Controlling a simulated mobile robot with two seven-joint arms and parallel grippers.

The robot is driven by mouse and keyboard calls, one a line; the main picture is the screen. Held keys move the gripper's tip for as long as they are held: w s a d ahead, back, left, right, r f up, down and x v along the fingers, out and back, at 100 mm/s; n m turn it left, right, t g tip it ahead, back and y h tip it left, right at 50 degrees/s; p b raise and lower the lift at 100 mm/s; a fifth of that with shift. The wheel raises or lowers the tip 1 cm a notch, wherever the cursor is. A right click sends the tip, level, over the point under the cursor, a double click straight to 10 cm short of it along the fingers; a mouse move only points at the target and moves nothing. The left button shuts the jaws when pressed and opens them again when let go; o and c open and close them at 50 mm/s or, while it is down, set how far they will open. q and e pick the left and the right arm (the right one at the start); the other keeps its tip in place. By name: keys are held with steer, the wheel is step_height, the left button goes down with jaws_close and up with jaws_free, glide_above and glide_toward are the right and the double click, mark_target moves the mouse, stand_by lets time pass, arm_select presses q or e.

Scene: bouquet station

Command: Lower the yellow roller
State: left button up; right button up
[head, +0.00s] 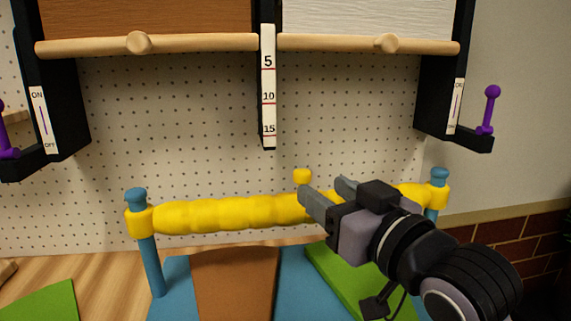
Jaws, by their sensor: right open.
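The yellow roller (230,213) lies level between two blue posts, the left post (151,262) and the right post (438,178), held by a yellow collar near the top of each. A small yellow knob (302,176) stands up from behind the roller. My right gripper (322,188) comes in from the lower right with its jaws open, and its fingers are in front of the roller's right half, close to the knob. I cannot tell whether they touch the roller. The gripper hides part of the roller's right side. My left gripper is not in view.
Below the roller are a blue base (176,284), a brown sheet (236,283) and a green block (342,271). Above hang two wooden bars, a number scale (268,85) and purple levers (489,108) on black brackets. A pegboard (190,130) stands behind.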

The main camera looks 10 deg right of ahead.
mark_target(307, 178)
steer(key=shift+w+a, duration=0.1)
steer(key=shift+w, duration=0.25)
steer(key=shift+w+a, duration=0.2)
steer(key=shift+w, duration=0.4)
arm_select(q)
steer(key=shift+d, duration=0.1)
arm_select(e)
steer(key=shift+x, duration=2.75)
